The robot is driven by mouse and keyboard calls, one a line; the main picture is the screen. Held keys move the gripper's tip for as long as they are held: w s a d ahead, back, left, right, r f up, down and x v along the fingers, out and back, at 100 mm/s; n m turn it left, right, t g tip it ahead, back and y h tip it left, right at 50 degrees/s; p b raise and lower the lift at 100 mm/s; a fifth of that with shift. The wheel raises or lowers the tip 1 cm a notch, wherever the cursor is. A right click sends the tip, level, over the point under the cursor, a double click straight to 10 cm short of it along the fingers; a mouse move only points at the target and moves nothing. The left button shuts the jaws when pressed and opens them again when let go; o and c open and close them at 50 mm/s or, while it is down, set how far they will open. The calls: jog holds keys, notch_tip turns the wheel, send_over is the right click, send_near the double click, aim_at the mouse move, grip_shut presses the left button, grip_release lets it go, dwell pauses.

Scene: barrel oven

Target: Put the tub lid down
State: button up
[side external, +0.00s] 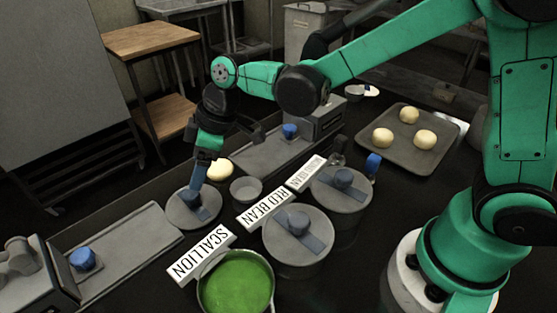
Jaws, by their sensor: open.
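A round grey tub lid (183,220) with a blue-grey handle lies flat, apparently on the dark counter, left of the tubs. My gripper (198,186) points down right at the lid's handle. It is open, but its fingers partly hide the handle, and I cannot tell whether they touch it. The scallion tub (236,285) stands uncovered at the front, full of green scallion. Its label (201,255) lies against its far-left rim.
The red bean tub's lid (297,252) and another labelled tub's lid (354,194) are on their tubs. A small bowl (246,189) and a dough piece (219,170) are near my gripper. A tray (405,158) holds dough balls. Grey machines with blue knobs flank the area.

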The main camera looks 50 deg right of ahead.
jog(key=s+d+r+m+t+h, duration=0.2)
jog(key=s+d+m, duration=0.3)
jog(key=d, duration=0.2)
jog(key=s+d+r+m+t+h, duration=0.1)
jog(key=s+d+r+m+t, duration=0.1)
jog(key=s+d+m, duration=0.3)
jog(key=s+d+r, duration=0.1)
jog(key=d, duration=0.1)
jog(key=shift+d+r+h, duration=0.25)
jog(key=shift+d+h, duration=0.1)
jog(key=shift+h, duration=0.05)
